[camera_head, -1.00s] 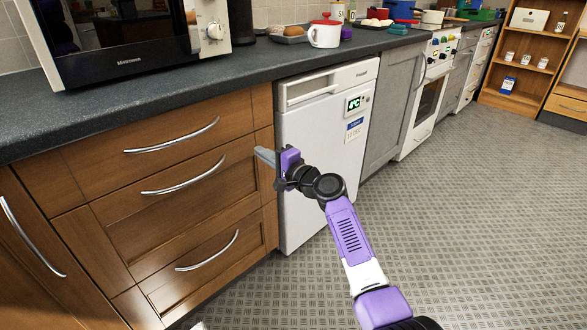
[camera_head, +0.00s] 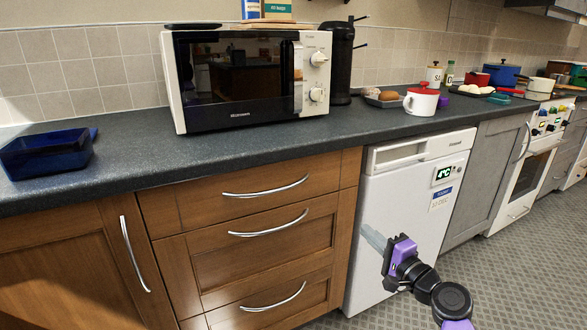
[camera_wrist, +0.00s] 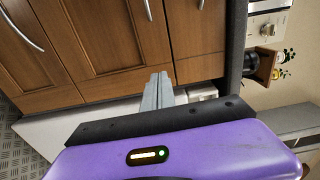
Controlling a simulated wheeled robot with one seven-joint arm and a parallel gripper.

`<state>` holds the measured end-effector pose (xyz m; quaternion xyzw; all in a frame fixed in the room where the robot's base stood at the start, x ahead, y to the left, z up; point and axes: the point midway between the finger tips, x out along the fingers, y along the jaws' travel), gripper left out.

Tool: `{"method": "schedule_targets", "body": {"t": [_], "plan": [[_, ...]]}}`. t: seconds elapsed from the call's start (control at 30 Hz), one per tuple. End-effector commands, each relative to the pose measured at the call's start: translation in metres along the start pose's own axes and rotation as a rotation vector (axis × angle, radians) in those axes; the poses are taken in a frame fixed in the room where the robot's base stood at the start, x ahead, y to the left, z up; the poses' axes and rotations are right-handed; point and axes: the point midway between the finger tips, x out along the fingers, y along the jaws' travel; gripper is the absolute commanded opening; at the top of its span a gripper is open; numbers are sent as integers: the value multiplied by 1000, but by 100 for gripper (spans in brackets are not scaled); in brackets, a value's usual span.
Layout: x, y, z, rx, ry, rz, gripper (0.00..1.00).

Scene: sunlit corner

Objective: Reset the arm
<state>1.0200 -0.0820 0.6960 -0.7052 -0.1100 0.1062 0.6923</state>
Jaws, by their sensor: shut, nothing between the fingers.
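My gripper (camera_head: 374,238) is at the lower right in the head view, in front of the white dishwasher-like appliance (camera_head: 400,215). Its grey fingers are together with nothing between them, pointing left toward the wooden drawers (camera_head: 265,235). In the wrist view my gripper (camera_wrist: 158,88) shows its closed fingers at the centre, above the purple housing. Wooden fronts with metal handles (camera_wrist: 147,10) lie beyond the fingertips. I cannot tell the exact gap between the fingers and the cabinets.
A dark countertop (camera_head: 130,168) runs along the wall. It holds a microwave (camera_head: 245,80), a blue tray (camera_head: 45,155), a white mug with a red lid (camera_head: 421,101) and several kitchen items to the right. Patterned floor (camera_head: 490,272) lies open at the lower right.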

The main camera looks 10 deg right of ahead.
Motion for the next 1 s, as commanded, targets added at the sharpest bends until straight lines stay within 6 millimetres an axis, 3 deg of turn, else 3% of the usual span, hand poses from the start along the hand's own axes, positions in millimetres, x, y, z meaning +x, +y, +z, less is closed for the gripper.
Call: {"method": "schedule_targets", "body": {"t": [0.17,0.37,0.57,0.7,1.0], "plan": [[-8,-25,-30,-199,141,-20,0],[-57,-3,-29,-454,296,34,0],[-120,28,-3,-678,388,106,0],[-171,44,24,-841,428,159,0],[-277,54,94,-1144,433,244,0]]}}
